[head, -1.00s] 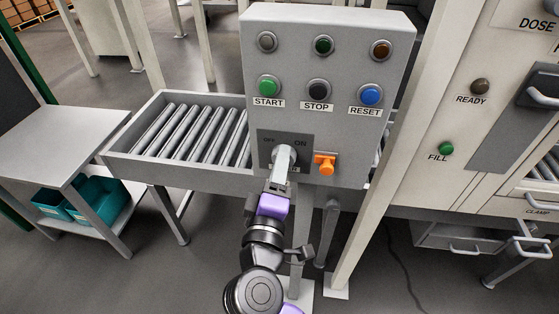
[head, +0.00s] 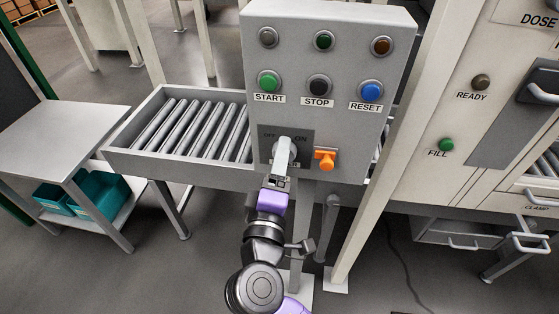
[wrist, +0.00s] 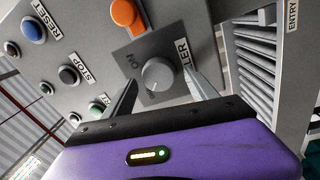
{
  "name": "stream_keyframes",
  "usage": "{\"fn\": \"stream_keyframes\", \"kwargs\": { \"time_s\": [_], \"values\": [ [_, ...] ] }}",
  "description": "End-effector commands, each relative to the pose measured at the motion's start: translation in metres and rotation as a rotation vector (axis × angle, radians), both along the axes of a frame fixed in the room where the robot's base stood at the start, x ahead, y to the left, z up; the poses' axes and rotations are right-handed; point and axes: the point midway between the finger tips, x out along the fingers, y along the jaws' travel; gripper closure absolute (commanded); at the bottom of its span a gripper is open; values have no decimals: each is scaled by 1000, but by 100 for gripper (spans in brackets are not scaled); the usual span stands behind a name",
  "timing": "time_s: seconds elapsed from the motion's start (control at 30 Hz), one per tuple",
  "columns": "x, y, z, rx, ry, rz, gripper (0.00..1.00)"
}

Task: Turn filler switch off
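The filler switch is a round grey knob (wrist: 158,75) on a dark square plate (head: 304,138), low on the grey control panel. The plate carries OFF on its left and ON on its right in the head view. My gripper (wrist: 160,92) is open, with one finger on each side of the knob in the wrist view. I cannot tell whether the fingers touch it. In the head view my gripper (head: 283,152) covers the knob, so its pointer setting is unclear.
An orange part (head: 325,160) sticks out just right of the switch plate. START (head: 268,82), STOP (head: 318,85) and RESET (head: 370,92) buttons sit above. A roller conveyor (head: 195,130) lies behind on the left. A pale post (head: 385,150) stands right of the panel.

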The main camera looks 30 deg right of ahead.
Motion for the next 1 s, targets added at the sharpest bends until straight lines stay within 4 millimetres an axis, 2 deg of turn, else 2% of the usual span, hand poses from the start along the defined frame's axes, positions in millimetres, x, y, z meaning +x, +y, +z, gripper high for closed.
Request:
{"fn": "stream_keyframes", "kwargs": {
  "time_s": [0.17, 0.63, 1.0],
  "values": [
    [-4, 3, -1, 1, -1, 0, 33],
    [-57, 42, -8, 0, 0, 1, 33],
    [-63, 46, -7, 0, 0, 0, 33]
  ]
}}
